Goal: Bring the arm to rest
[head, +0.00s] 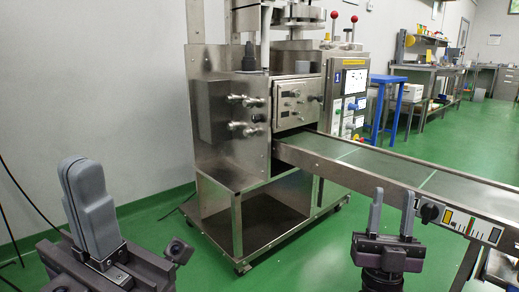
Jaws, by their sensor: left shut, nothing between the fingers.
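My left gripper (80,172) is at the lower left of the head view, raised with its grey fingers pointing up. Its fingers are together, with nothing held. My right gripper (391,197) is at the lower right, also pointing up. Its two grey fingers stand apart with an empty gap between them. It appears in front of the conveyor's near side; whether it touches the conveyor cannot be told. Most of both arms is out of view.
A steel packing machine (226,125) on a wheeled frame stands ahead, with a conveyor (375,162) running to the right. A blue stool (391,80) and workbenches (421,70) are behind. Green floor (150,240) is open between the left gripper and the machine.

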